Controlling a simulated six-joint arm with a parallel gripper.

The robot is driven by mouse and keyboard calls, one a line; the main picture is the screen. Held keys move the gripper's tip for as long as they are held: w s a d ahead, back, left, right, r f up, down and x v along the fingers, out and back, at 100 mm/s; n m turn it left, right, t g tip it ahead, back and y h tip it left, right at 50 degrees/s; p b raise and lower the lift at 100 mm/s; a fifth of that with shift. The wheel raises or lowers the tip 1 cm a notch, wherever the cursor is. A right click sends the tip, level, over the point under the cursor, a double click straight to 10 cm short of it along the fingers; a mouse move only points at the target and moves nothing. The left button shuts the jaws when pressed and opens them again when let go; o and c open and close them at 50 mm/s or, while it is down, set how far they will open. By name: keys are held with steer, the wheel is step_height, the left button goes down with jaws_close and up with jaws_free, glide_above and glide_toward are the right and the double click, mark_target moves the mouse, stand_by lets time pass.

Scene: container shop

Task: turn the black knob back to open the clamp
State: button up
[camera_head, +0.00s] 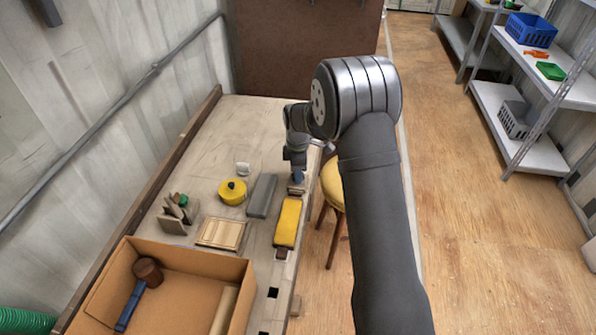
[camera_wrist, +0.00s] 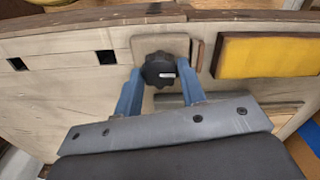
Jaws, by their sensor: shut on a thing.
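The black knob (camera_wrist: 160,69) shows in the wrist view, in front of a pale wooden piece (camera_wrist: 178,43) at the bench edge. A white mark is on its face. My gripper (camera_wrist: 160,80) has its two blue fingers on either side of the knob and is shut on it. In the head view my gripper (camera_head: 297,178) points down at the right edge of the bench, and the knob is hidden there. How far the clamp is open cannot be told.
A yellow block (camera_head: 288,222) and a grey block (camera_head: 261,196) lie close to my gripper on the bench (camera_head: 165,155). A yellow round container (camera_head: 232,191) stands further left. A cardboard box (camera_head: 190,259) holds a mallet. A yellow-topped stool (camera_head: 332,184) stands beside the bench.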

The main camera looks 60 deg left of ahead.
stand_by(0.4)
steer(key=o, duration=1)
steer(key=shift+r, duration=0.15)
step_height(320, 180, up, 17)
step_height(320, 180, down, 17)
steer(key=shift+f, duration=0.2)
stand_by(0.4)
steer(key=shift+r, duration=0.1)
